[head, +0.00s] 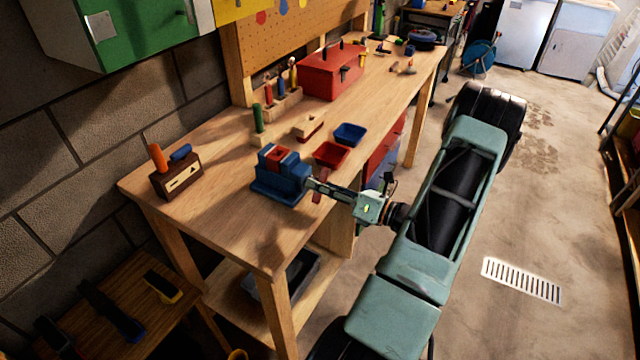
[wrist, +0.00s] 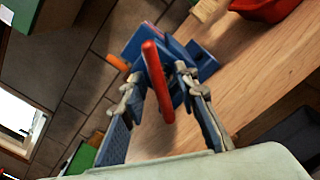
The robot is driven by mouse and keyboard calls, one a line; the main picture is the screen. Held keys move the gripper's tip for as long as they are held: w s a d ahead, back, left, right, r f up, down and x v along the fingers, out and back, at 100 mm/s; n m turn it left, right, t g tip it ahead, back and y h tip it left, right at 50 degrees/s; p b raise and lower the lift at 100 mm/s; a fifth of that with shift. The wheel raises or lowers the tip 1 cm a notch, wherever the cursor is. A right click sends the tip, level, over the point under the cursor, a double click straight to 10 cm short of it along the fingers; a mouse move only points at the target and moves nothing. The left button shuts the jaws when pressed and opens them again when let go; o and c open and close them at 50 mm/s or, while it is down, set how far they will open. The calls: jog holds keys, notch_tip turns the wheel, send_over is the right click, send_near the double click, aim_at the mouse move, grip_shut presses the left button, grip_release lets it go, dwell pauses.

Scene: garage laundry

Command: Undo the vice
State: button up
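The blue vice (head: 280,178) is on the front edge of the workbench, with red on top between its jaws. It also shows beyond my fingers in the wrist view (wrist: 203,57). Its red handle bar (wrist: 158,90) stands out toward the camera and slants between my fingers. The bar also shows in the head view (head: 319,190). My gripper (wrist: 158,76) is open, one finger on each side of the bar, with gaps visible on both sides. In the head view my gripper (head: 312,184) reaches the vice's front from the right. Whether the fingertips touch the vice is unclear.
On the workbench (head: 225,205), a red tray (head: 331,155) and a blue tray (head: 350,134) sit just beyond the vice. A wooden block with an orange-handled tool (head: 177,178) stands to the left. A red toolbox (head: 330,75) is farther back. The near benchtop is clear.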

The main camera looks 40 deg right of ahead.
grip_shut()
jog(key=shift+f+n+b, duration=0.1)
jog(key=shift+n+b, duration=0.2)
jog(key=shift+b, duration=0.05)
jog(key=shift+n+b, duration=0.5)
jog(key=n+b, duration=0.2)
jog(key=n, duration=0.1)
jog(key=shift+f+b, duration=0.1)
jog(key=shift+b, duration=0.3)
jog(key=n+b, duration=0.3)
jog(key=n, duration=0.1)
jog(key=shift+r+n+b, duration=0.25)
jog(key=shift+n+b, duration=0.2)
jog(key=shift+n, duration=0.25)
jog(key=shift+w+r, duration=0.1)
